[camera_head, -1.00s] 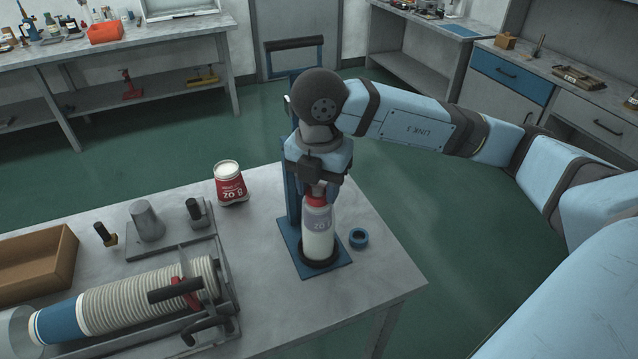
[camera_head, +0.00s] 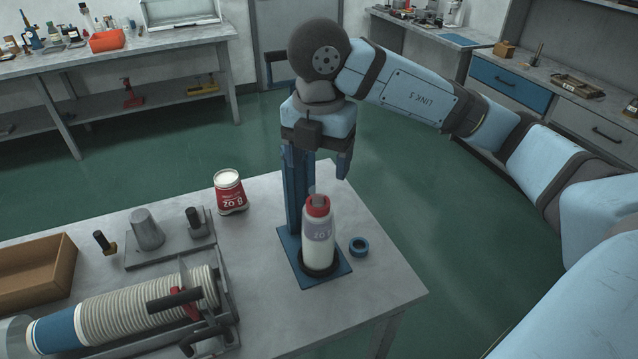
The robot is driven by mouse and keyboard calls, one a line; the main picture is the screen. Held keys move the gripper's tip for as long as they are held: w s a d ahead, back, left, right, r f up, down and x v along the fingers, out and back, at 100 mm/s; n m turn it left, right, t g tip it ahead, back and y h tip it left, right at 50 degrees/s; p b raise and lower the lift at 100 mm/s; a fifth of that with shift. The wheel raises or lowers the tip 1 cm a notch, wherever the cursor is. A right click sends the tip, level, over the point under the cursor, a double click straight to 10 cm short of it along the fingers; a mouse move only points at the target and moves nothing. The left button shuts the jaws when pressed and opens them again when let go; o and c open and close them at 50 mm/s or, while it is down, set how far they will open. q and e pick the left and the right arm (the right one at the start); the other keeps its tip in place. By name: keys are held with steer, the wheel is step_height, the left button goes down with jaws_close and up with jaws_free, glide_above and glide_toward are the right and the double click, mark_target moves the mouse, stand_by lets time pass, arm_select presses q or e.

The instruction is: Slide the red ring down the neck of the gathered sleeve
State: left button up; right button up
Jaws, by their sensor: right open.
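The gathered sleeve (camera_head: 319,245) is a whitish, bottle-shaped body with a grey label, standing upright on the blue stand (camera_head: 340,271). The red ring (camera_head: 318,205) sits around its neck, near the top, with a short grey tip showing above it. My right gripper (camera_head: 322,172) is open and empty above the ring, its fingers apart and clear of it. My left gripper is not in view.
A red and white cup (camera_head: 229,191) stands to the left. A horizontal stack of cups (camera_head: 150,305), a grey fixture (camera_head: 147,231) and a brown tray (camera_head: 40,272) fill the left side. The right front table is bare.

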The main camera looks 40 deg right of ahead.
mark_target(319, 192)
step_height(319, 192, up, 6)
steer(key=shift+p, duration=0.3)
stand_by(0.5)
